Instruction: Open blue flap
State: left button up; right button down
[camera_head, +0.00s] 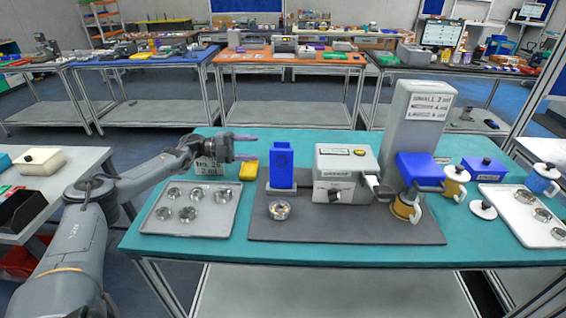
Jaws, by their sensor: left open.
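An upright blue piece (282,165) stands at the left back of the dark mat (345,228). A second blue part (417,167) juts from the front of a tall grey machine (418,115). I cannot tell which of these is the blue flap, nor how far either is open. My left gripper (246,147) reaches in from the left above the table's back edge. Its two fingers point right, are apart and empty, and end a little left of the upright blue piece. My right gripper does not show.
A low grey machine (345,172) stands mid-mat, with a small metal cup (279,210) at left. A yellow cup (405,207) sits under the tall machine. A left tray (215,220) holds several metal cups. A right tray (520,228) holds cups.

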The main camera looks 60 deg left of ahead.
aim_at(282, 152)
pick_arm(q)
jog(key=shift+f+b+x, duration=0.25)
jog(key=shift+b+x, duration=0.75)
jog(key=shift+x, duration=1)
jog(key=shift+f+b+x, duration=0.2)
jog(key=shift+b+x, duration=0.8)
jog(key=shift+x, duration=2.35)
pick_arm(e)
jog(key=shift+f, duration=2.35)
pick_arm(q)
jog(key=shift+c, duration=0.3)
grip_shut()
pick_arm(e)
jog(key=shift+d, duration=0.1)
